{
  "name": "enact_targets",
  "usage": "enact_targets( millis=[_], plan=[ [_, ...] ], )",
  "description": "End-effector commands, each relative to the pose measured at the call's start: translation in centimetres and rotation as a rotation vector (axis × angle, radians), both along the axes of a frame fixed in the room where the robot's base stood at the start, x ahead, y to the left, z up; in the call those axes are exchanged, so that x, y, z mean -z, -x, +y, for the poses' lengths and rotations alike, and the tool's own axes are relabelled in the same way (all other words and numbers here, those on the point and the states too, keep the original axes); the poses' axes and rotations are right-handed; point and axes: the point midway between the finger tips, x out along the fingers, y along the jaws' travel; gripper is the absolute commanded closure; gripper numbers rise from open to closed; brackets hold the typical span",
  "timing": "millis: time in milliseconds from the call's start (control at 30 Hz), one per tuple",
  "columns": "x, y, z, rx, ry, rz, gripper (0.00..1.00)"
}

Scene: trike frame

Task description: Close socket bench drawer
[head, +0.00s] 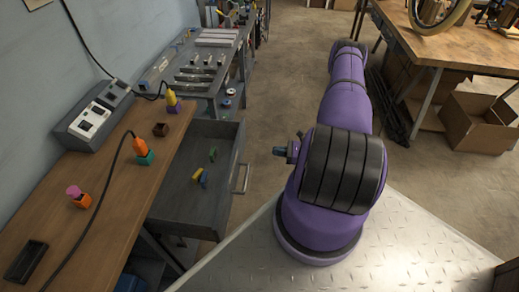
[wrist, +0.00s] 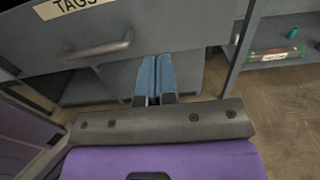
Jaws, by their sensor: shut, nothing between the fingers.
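The grey bench drawer (head: 190,212) stands pulled out from under the wooden bench in the head view, with a few small coloured pieces lying inside. Its metal bar handle (head: 241,180) is on its right-hand front. In the wrist view a grey drawer front (wrist: 195,25) with a TAGS label and a bar handle (wrist: 97,48) fills the top. My gripper (wrist: 156,62) is shut and empty, its blue fingertips pointing at the lower part of that front, right of the handle. I cannot tell whether they touch it.
A grey tool bench (head: 200,65) stands behind. Cardboard boxes (head: 475,122) lie under the table at right. A shelf (wrist: 270,50) shows at the wrist view's right.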

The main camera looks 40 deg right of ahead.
Motion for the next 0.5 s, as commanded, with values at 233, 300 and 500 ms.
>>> enact_targets(
  millis=[233,300,500],
  plan=[
    [-0.1,-3.0,2.4,-0.006,0.000,0.000,1.00],
    [-0.1,-4.1,3.3,-0.007,0.000,0.000,1.00],
    [-0.1,-7.0,5.5,-0.007,0.001,-0.001,1.00]
  ],
)
